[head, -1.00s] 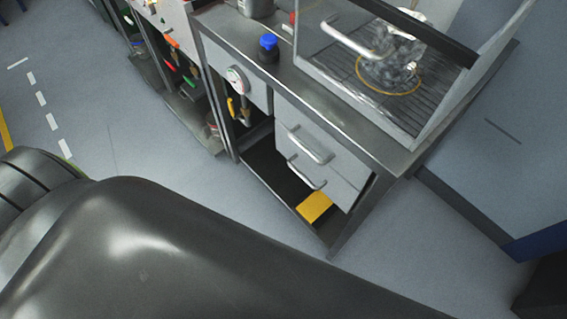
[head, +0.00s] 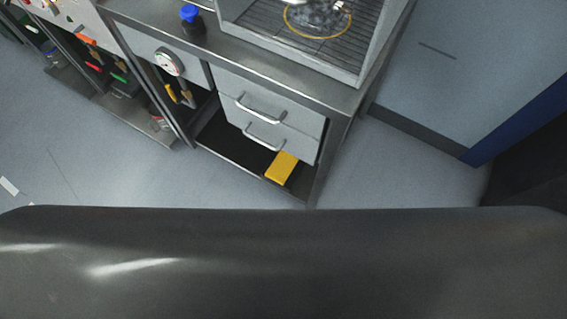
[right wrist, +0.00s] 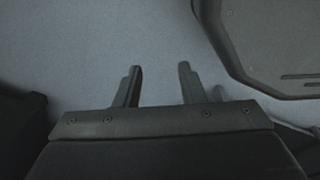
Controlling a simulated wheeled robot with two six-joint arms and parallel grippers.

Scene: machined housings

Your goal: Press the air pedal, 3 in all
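The yellow air pedal (head: 282,168) sits low under the bench, beneath the two drawers, near the right front leg. In the head view a large dark part of my own body fills the lower part of the picture, below the pedal and apart from it. My right gripper (right wrist: 158,84) shows in the right wrist view with its two fingers spread apart. Nothing is between them, and grey floor lies beyond. My left gripper is in no view. The pedal does not show in the right wrist view.
A steel bench (head: 345,97) carries a clear-walled cabinet holding a metal housing (head: 320,14) in a yellow ring. A blue-capped bottle (head: 191,22) stands on the bench. A pressure gauge (head: 169,61) is on its front. Floor (head: 120,178) in front is clear; a blue-edged dark object (head: 525,120) stands right.

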